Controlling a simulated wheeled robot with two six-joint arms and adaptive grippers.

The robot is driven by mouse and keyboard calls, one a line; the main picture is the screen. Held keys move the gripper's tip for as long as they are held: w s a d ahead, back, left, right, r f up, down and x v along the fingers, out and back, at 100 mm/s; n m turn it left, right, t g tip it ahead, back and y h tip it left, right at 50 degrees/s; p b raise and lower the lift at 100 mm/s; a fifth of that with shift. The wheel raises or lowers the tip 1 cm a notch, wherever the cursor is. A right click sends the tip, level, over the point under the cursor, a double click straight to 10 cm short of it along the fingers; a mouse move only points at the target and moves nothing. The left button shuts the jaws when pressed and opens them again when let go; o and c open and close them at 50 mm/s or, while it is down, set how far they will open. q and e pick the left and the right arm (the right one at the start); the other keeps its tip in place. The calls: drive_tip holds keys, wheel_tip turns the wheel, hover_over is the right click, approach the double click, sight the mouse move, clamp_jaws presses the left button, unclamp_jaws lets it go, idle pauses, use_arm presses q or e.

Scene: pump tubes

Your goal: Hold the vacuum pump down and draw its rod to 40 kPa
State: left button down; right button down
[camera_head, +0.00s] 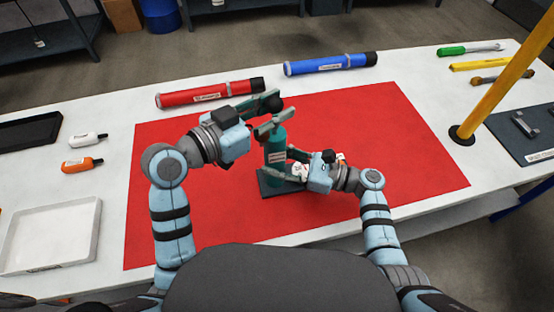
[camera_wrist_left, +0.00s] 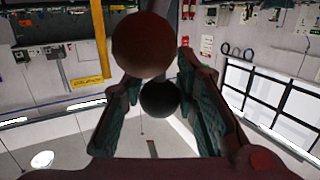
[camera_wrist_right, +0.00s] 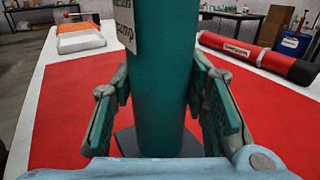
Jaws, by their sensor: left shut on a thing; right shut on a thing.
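The vacuum pump (camera_head: 275,148) is an upright teal cylinder on a dark base plate (camera_head: 270,189), standing on the red mat. A bar-shaped top piece and a dark round knob (camera_head: 276,103) show above it. My left gripper (camera_head: 268,105) is shut on the knob; in the left wrist view a dark ball (camera_wrist_left: 160,98) sits between its fingers, with a reddish-brown ball (camera_wrist_left: 140,45) nearer the camera. My right gripper (camera_head: 284,168) is shut on the pump body (camera_wrist_right: 162,80), low on its side. White-and-red parts beside the pump are partly hidden by my right gripper; no reading is legible.
The red mat (camera_head: 400,150) is mostly clear. A red tube (camera_head: 205,95) and a blue tube (camera_head: 328,65) lie behind it. Two small bottles (camera_head: 82,164) and a white tray (camera_head: 50,236) are at left. A yellow post (camera_head: 500,85) stands at right, near hand tools.

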use_arm(q)
drive_tip(key=c, duration=1)
unclamp_jaws()
drive_tip(key=shift+f, duration=0.1)
drive_tip(key=shift+c, duration=0.2)
drive_tip(key=v, duration=0.8)
use_arm(e)
drive_tip(key=c, duration=0.9)
unclamp_jaws()
drive_tip(key=shift+o, duration=0.2)
